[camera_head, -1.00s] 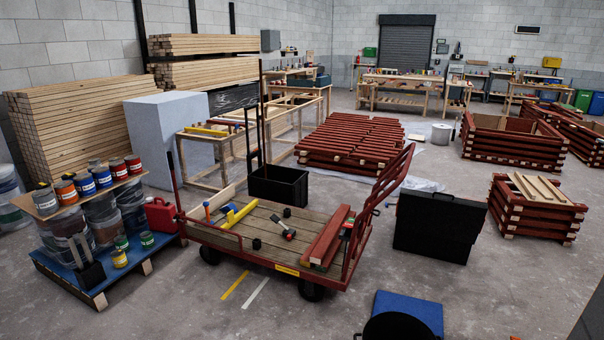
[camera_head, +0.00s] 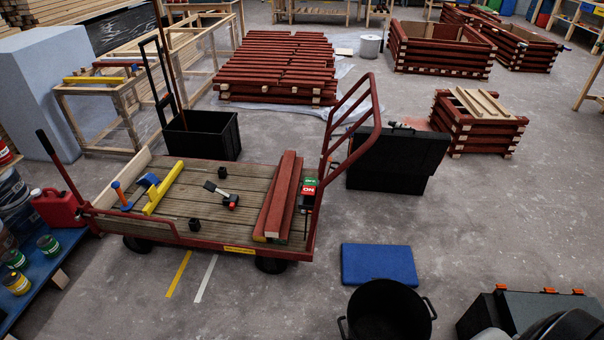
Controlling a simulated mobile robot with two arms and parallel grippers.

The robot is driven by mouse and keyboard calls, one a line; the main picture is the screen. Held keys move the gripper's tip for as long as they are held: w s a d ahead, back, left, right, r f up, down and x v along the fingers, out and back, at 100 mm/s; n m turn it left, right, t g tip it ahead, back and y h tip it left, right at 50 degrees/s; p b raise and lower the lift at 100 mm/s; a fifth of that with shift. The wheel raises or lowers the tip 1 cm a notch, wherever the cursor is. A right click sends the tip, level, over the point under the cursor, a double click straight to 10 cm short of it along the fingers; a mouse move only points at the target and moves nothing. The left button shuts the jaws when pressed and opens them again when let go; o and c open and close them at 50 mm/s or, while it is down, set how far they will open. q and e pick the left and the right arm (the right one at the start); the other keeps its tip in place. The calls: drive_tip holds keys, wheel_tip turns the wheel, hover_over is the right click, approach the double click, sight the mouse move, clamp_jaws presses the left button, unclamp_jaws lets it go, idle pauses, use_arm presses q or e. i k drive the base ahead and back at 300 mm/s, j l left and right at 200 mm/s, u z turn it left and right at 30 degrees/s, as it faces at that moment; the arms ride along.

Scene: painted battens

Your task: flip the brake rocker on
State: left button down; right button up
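The brake rocker (camera_head: 308,187) is a small switch at the right end of the flatbed cart (camera_head: 240,178), by the foot of its red tubular handle (camera_head: 331,150). Its upper part is green and its lower part is red with white "ON" lettering. I cannot tell which half is pressed in. The cart has a plank deck and a red frame. Neither of my grippers shows in the view.
Red battens (camera_head: 277,205) lie on the deck left of the rocker. A blue mat (camera_head: 379,264), a black bucket (camera_head: 388,312) and a black toolbox (camera_head: 540,308) stand in front on the right. A black case (camera_head: 395,160) stands behind the handle. Floor right of the cart is partly clear.

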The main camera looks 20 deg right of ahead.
sight(310, 184)
drive_tip(key=i+j+z, duration=0.1)
drive_tip(key=i+z, duration=0.35)
drive_tip(key=i+j+z, duration=0.2)
drive_tip(key=i+z, duration=0.25)
drive_tip(key=i+j+z, duration=0.25)
drive_tip(key=z, duration=0.2)
drive_tip(key=i+j+z, duration=0.25)
drive_tip(key=j+z, duration=0.2)
drive_tip(key=i+j+z, duration=0.2)
drive_tip(key=j+z, duration=0.25)
drive_tip(key=j, duration=0.2)
